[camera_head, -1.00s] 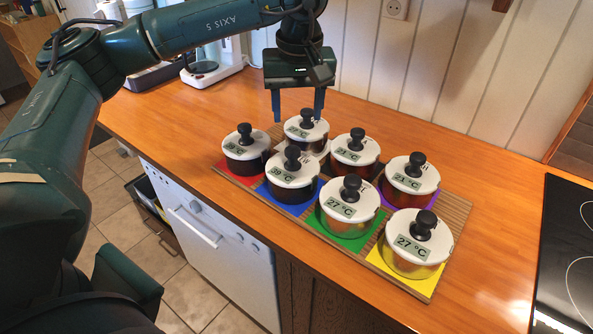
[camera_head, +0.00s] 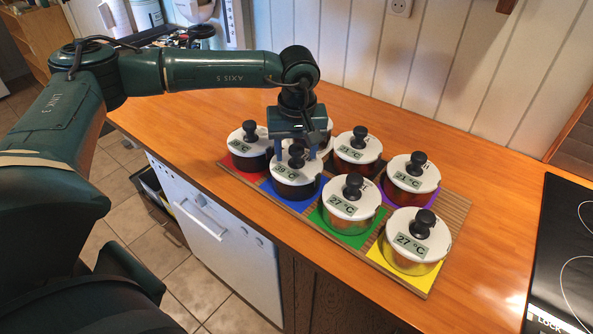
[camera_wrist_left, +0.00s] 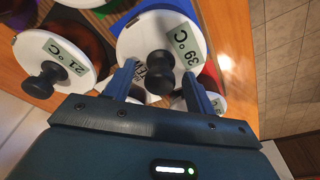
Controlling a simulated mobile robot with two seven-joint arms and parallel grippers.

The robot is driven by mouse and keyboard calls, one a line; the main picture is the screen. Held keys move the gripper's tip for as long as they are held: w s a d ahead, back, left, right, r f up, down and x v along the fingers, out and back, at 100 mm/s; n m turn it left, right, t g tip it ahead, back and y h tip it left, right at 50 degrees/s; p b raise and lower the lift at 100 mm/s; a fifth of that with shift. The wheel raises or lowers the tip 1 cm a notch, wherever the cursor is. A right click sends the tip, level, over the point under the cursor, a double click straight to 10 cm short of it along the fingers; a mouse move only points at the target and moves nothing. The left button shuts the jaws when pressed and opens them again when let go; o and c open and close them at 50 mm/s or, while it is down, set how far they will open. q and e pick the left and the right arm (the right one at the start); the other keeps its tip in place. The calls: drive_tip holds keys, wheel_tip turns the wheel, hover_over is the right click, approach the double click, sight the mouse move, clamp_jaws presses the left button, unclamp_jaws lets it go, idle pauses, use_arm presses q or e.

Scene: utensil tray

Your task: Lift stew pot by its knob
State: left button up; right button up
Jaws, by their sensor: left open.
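Several small pots with white lids, black knobs and temperature labels stand on a slatted board (camera_head: 448,225). My left gripper (camera_head: 294,155) is open and points down over the pot on the blue square (camera_head: 293,190). Its knob (camera_head: 296,157) shows between the two fingers. In the left wrist view, the open gripper (camera_wrist_left: 159,75) has the knob (camera_wrist_left: 160,68) of the lid labelled 39 °C (camera_wrist_left: 150,32) between its fingertips, with gaps on both sides. My right gripper is not in view.
Close neighbours are the pots on the red (camera_head: 250,148), green (camera_head: 350,205) and yellow (camera_head: 413,243) squares, and one behind (camera_head: 357,150). Another pot is mostly hidden behind my gripper. A dark cooktop (camera_head: 570,240) lies right. The wooden counter (camera_head: 480,165) is clear behind the board.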

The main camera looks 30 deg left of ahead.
use_arm(q)
clamp_jaws()
drive_tip(key=shift+r, duration=0.1)
idle(0.4)
